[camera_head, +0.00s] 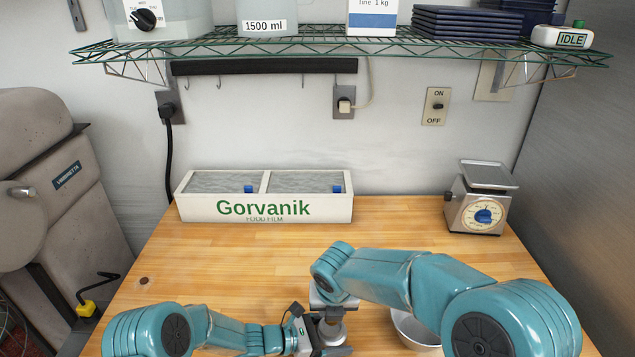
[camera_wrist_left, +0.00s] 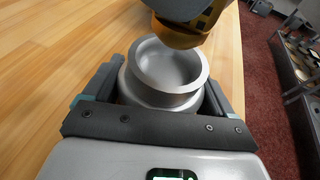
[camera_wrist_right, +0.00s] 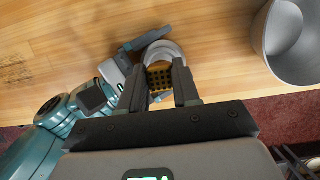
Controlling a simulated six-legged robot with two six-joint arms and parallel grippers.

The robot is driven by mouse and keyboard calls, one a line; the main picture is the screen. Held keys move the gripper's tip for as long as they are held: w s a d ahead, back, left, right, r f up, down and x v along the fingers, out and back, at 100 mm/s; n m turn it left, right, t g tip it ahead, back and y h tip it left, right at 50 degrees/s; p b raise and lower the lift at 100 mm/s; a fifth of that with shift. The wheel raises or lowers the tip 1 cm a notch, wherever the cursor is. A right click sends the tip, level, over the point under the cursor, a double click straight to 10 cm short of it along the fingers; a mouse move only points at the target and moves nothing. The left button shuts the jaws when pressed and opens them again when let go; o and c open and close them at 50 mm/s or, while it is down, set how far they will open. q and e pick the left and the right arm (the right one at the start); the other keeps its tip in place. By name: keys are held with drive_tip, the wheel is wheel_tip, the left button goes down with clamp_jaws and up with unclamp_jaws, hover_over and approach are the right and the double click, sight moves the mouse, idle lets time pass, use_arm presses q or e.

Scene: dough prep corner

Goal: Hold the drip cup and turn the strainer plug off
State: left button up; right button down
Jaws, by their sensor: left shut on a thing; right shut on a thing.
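The drip cup is a small silver metal cup with a wide rim (camera_wrist_left: 168,93). My left gripper (camera_wrist_left: 170,98) is shut around its sides, and I see into its empty-looking inside. The strainer plug (camera_wrist_right: 160,82) is yellow-brown with dark holes, held between the fingers of my right gripper (camera_wrist_right: 164,86). In the left wrist view the plug (camera_wrist_left: 186,36) hangs over the far part of the cup's open mouth, with the mouth mostly uncovered. In the head view the cup (camera_head: 331,334) is low in front, below my right gripper (camera_head: 330,302); the plug is hidden there.
A metal bowl (camera_head: 412,328) stands on the wooden table (camera_head: 240,262), close to the right of the grippers. A Gorvanik food-film box (camera_head: 200,212) and a kitchen scale (camera_head: 468,215) stand at the back. The table's middle is clear.

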drive_tip(key=shift+r, duration=1.8)
use_arm(q)
drive_tip(key=o, duration=1)
drive_tip(key=shift+c, duration=0.2)
